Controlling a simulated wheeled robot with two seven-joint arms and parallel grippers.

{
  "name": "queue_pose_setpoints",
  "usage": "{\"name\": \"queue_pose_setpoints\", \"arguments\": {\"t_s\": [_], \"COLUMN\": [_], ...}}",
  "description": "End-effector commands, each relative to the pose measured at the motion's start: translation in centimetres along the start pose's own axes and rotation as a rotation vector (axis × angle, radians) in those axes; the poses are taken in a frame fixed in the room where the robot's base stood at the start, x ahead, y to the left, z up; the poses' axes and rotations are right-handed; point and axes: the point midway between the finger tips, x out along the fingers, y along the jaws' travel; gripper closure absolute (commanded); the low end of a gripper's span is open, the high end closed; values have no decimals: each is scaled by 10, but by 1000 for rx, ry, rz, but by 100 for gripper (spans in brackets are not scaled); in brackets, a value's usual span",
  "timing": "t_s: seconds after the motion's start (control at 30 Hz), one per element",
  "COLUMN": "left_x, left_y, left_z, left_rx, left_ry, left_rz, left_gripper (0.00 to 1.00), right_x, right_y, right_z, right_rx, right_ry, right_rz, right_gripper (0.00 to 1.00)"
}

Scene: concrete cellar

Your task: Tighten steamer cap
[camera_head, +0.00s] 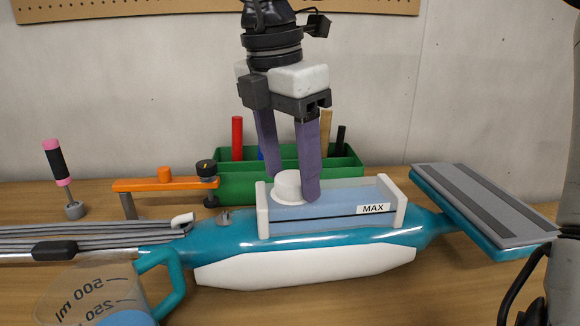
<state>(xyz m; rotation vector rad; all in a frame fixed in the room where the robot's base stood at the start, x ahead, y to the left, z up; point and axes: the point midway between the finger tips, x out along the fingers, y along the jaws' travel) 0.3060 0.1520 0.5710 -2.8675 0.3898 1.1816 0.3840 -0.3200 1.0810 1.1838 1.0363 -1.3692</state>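The steamer (215,237) lies on its side on the bench, teal with a white lower panel. A clear blue water tank (340,205) marked MAX sits on top of it. The white round cap (287,187) is on the tank's left part and looks level. My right gripper (291,183) comes down from above, its two purple fingers on either side of the cap. The near finger overlaps the cap's right edge, and the far fingertip is hidden behind the cap. The fingers appear shut on it. My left gripper is not in view.
A measuring jug (92,292) with blue liquid stands at front left. An orange clamp (165,184) and a pink-and-black tool (58,172) are at the left. A green tool caddy (236,188) stands behind the tank. The teal-and-grey steamer head (483,207) lies at right.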

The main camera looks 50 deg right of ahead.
Motion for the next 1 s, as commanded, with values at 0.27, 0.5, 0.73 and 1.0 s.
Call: {"name": "queue_pose_setpoints", "arguments": {"t_s": [0.27,0.5,0.73,1.0], "left_x": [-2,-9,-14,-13], "left_y": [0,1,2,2], "left_z": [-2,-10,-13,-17], "left_rx": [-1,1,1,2], "left_ry": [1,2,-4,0], "left_rz": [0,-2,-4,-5], "left_gripper": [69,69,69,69], "right_x": [-9,-55,-92,-102], "right_y": [0,0,1,0], "right_z": [0,0,0,0], "right_rx": [-1,0,0,0], "right_ry": [2,3,2,1], "right_rz": [-2,0,-1,-2], "right_gripper": [43,43,43,43]}}
